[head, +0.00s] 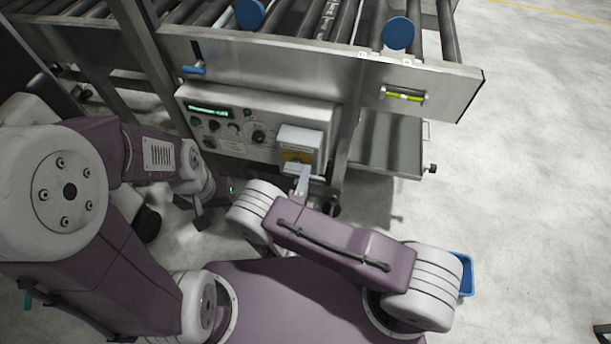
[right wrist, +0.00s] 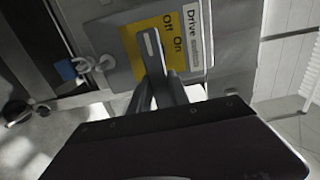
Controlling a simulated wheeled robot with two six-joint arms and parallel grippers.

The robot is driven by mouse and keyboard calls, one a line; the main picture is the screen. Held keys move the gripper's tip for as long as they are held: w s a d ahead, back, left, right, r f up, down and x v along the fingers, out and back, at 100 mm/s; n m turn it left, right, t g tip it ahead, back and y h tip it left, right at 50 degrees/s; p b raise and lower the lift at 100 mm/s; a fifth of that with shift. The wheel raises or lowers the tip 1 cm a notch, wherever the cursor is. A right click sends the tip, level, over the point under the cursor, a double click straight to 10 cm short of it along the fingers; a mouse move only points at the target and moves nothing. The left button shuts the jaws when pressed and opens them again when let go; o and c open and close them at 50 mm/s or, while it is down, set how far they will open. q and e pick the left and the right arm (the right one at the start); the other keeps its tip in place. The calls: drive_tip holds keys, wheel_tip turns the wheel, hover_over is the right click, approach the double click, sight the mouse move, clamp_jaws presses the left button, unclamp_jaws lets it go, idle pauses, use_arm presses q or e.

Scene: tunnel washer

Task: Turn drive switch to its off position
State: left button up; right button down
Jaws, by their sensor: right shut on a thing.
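The drive switch (right wrist: 153,42) is a grey lever on a yellow plate (right wrist: 133,45) marked Off and On, beside a Drive label (right wrist: 196,40) in the right wrist view. Its lever lies alongside the two words; I cannot tell its exact setting. In the head view the switch's box (head: 300,139) is at the control panel's lower right. My right gripper (right wrist: 159,92) is shut on the lever, fingers on either side of it; in the head view it (head: 301,176) shows just below the box. My left gripper (head: 212,203) hangs below the panel's left part, small and dark, its fingers unclear.
The control panel (head: 230,149) has a green display, several knobs and buttons. A roller conveyor with a metal side rail (head: 300,68) runs above it. A blue handle (head: 194,69) sits on the rail. A blue bin (head: 466,273) stands at right, partly behind my arm.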

drive_tip(key=shift+d, duration=0.1)
idle(0.4)
drive_tip(key=c, duration=1.2)
unclamp_jaws()
drive_tip(key=shift+c, duration=0.2)
